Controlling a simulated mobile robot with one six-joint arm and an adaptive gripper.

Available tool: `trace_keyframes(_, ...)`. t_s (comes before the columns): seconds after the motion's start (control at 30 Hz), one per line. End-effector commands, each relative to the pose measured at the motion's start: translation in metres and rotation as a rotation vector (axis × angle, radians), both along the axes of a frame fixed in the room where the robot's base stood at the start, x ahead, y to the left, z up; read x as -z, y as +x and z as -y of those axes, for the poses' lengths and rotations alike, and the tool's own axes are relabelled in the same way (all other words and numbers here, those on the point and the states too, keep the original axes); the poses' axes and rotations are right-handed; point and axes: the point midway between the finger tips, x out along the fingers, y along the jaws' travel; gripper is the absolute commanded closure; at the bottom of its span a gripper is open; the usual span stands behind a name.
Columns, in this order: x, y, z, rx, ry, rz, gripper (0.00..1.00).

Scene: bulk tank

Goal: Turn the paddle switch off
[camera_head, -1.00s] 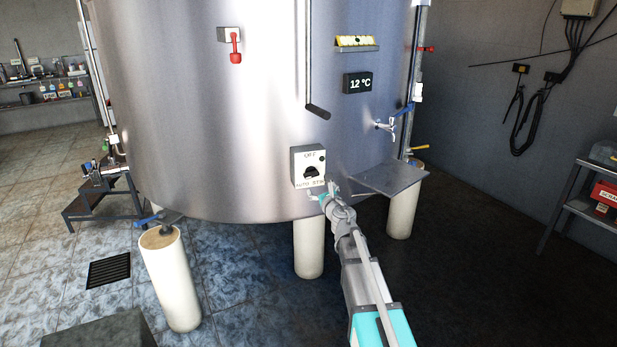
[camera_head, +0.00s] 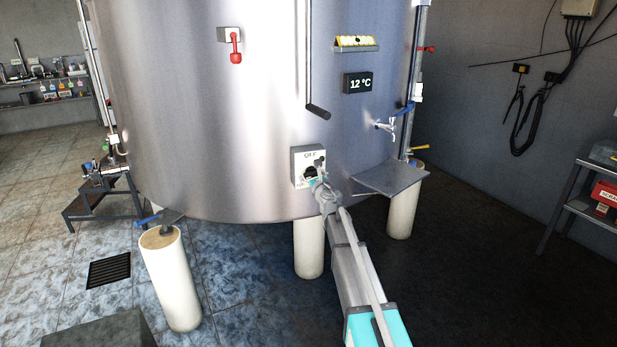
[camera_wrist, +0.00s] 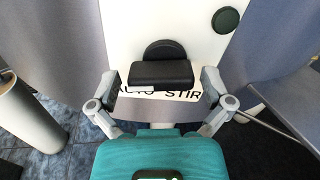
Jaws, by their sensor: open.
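The paddle switch (camera_wrist: 161,66) is a black paddle on a round black hub, on a white switch box (camera_head: 300,155) on the tank's front. In the wrist view the paddle lies between the two fingers of my gripper (camera_wrist: 164,88). The fingers are open, one on each side, with a gap to the paddle. The label below the paddle reads "AUTO STIR", partly covered by it. In the head view my gripper (camera_head: 316,174) is in front of the box and hides its lower right part; "OFF" shows at the top.
A round dark green button (camera_wrist: 226,19) is at the box's upper right. A grey shelf plate (camera_head: 392,178) juts out to the right of my gripper. A red-handled lever (camera_head: 235,50) and a tap (camera_head: 384,125) are farther off on the steel tank (camera_head: 200,110).

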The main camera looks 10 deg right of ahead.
Motion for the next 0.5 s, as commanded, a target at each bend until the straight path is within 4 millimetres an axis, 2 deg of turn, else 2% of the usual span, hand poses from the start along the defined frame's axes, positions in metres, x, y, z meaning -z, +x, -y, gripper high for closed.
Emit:
trace_keyframes(0.13,0.0,-0.0003,0.0,0.0,0.0,0.0,0.0)
trace_keyframes(0.5,0.0,-0.0002,-0.0001,-0.001,0.0,0.0,0.68)
